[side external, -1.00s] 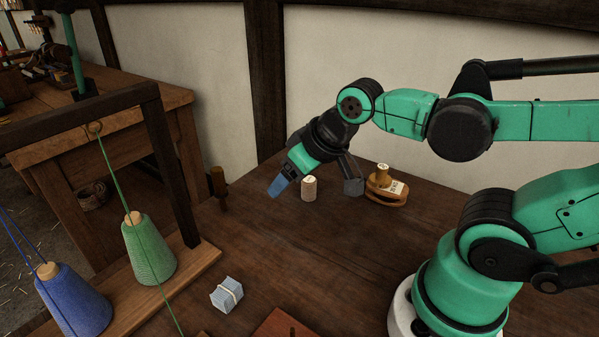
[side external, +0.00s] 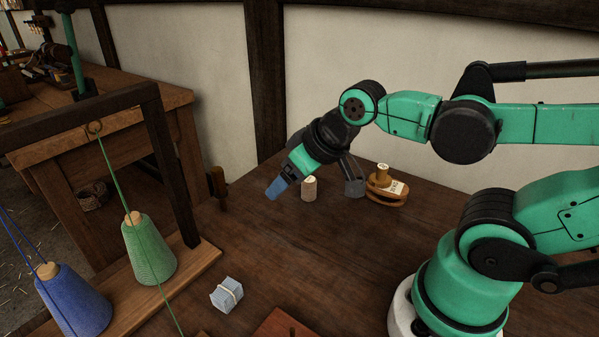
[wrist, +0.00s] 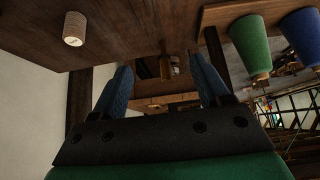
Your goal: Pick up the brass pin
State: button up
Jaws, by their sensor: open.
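A slim brown-gold upright piece (side external: 218,186), which looks like the brass pin, stands at the table's far left edge in the side view; its metal is hard to confirm. In the wrist view the pin (wrist: 165,68) shows small, framed between my blue fingers and beyond their tips. My gripper (side external: 276,190) is open, above the table and to the right of the pin, pointing down and left with a gap between them. In the wrist view my gripper (wrist: 160,66) has its two fingers spread with nothing held.
A pale labelled cylinder (side external: 309,189) stands near my gripper. The middle of the table is clear.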

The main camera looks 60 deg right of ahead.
jog(key=m+y, duration=1.1)
jog(key=m, duration=0.7)
send_over(221, 190)
notch_tip(221, 190, down, 3)
jog(key=d+f+m+y, duration=0.1)
jog(key=f+m+y, duration=0.1)
jog(key=d+f+m+y, duration=0.2)
jog(key=shift+s+d+m+t, duration=0.2)
jog(key=shift+m+t, duration=0.1)
jog(key=shift+t, duration=0.1)
jog(key=shift+s+d+f+m+y, duration=0.15)
jog(key=shift+d+f+m+y, duration=0.15)
jog(key=shift+y, duration=0.2)
jog(key=shift+x, duration=2.8)
grip_shut()
